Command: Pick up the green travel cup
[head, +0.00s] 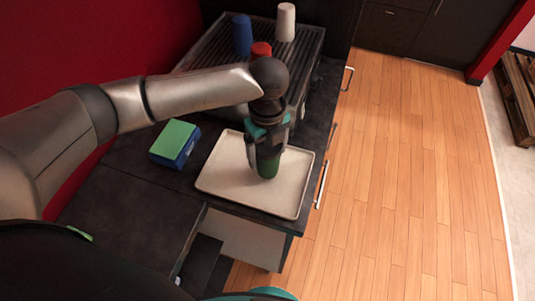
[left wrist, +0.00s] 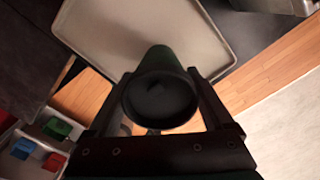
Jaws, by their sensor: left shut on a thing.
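The green travel cup (head: 268,164) is between the fingers of my left gripper (head: 266,150), over the pale tray, in the head view. In the left wrist view the cup (left wrist: 160,88) fills the middle, its dark round end facing the camera, with one finger of the left gripper (left wrist: 160,100) on each side. The left gripper is shut on the cup. The gripper hides part of the cup in the head view, and I cannot tell whether the cup touches the tray. My right gripper is not in view.
The pale tray (head: 225,180) lies on the dark counter (head: 120,205). A green and blue box (head: 175,143) lies left of it. Behind stands a ribbed rack (head: 210,55) with a blue cup (head: 242,35), a white cup (head: 286,22) and a red cup (head: 261,49).

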